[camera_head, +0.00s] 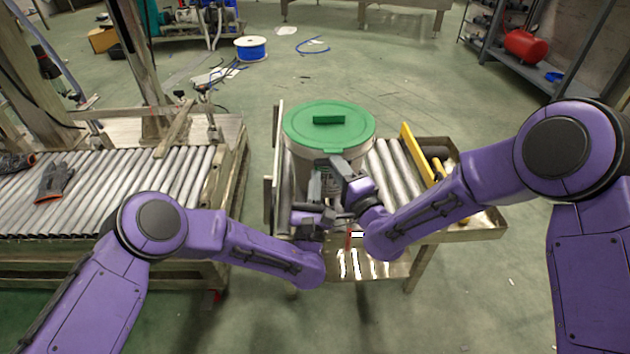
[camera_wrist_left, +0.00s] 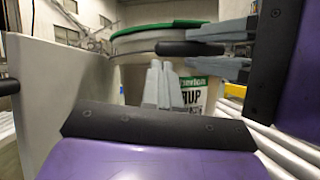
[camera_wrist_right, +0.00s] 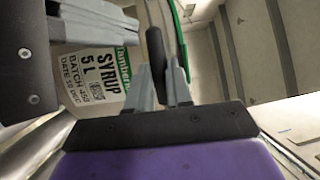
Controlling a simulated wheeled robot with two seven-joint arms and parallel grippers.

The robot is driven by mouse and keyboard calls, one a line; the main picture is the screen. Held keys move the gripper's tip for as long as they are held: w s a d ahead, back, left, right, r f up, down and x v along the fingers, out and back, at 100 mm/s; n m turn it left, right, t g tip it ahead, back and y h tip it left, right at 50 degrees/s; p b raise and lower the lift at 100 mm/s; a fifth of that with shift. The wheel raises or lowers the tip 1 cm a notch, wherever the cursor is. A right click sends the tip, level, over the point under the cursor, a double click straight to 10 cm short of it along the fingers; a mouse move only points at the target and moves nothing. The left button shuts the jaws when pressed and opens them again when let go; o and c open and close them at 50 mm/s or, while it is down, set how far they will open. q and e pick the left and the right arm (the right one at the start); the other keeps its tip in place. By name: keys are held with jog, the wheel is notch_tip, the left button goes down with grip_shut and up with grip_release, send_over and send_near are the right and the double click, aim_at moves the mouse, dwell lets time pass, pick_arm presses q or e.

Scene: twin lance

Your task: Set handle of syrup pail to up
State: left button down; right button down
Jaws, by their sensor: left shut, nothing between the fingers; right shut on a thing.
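The syrup pail (camera_head: 300,152) is white with a green lid (camera_head: 295,125) and stands upright on a small roller cart. Its label shows in the right wrist view (camera_wrist_right: 98,80). The handle's black grip (camera_wrist_left: 190,48) lies level at the pail's front, just below the lid rim; the right wrist view also shows the grip (camera_wrist_right: 155,48). My right gripper (camera_wrist_right: 163,75) is shut on the grip, near one end of it. My left gripper (camera_wrist_left: 158,68) is shut and empty, just below the grip in front of the label. The arms hide the handle in the head view.
The cart (camera_head: 480,222) has a raised plate on its left side and a yellow rail (camera_head: 418,152) on its right. A roller conveyor (camera_head: 110,190) with a dark glove (camera_head: 54,183) stands at left. The floor behind the cart is mostly clear.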

pick_arm(q)
jog(key=shift+r, duration=0.2)
jog(key=shift+w+r, duration=0.1)
notch_tip(320, 180, up, 2)
jog(key=shift+d, duration=0.1)
pick_arm(e)
jog(key=shift+s+f, duration=0.1)
jog(key=c, duration=1)
grip_release()
